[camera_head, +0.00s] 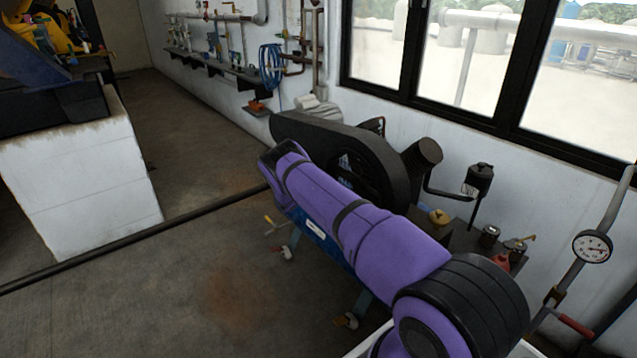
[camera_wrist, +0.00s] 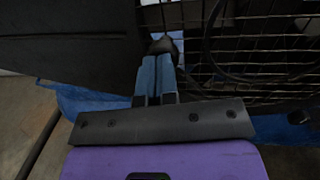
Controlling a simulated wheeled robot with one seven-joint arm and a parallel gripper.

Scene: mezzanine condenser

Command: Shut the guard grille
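The guard grille (camera_wrist: 262,52), a dark wire mesh, fills the upper right of the wrist view. A dark flat panel (camera_wrist: 70,45) lies to its left. My gripper (camera_wrist: 160,62) is at the grille's left edge, its two blue fingers pressed together. A dark rounded piece shows at their tips; I cannot tell whether it is fingertip or a part of the grille, nor whether they touch the mesh. In the head view a black machine housing (camera_head: 300,130) stands by the wall. My purple arm covers much of its front and hides my gripper. The grille's angle is unclear.
A bench with small cans (camera_head: 489,237) stands right of the housing. A pressure gauge (camera_head: 592,247) on a pipe is at far right. A white block (camera_head: 85,185) stands left, and a dark pipe (camera_head: 130,239) crosses the floor.

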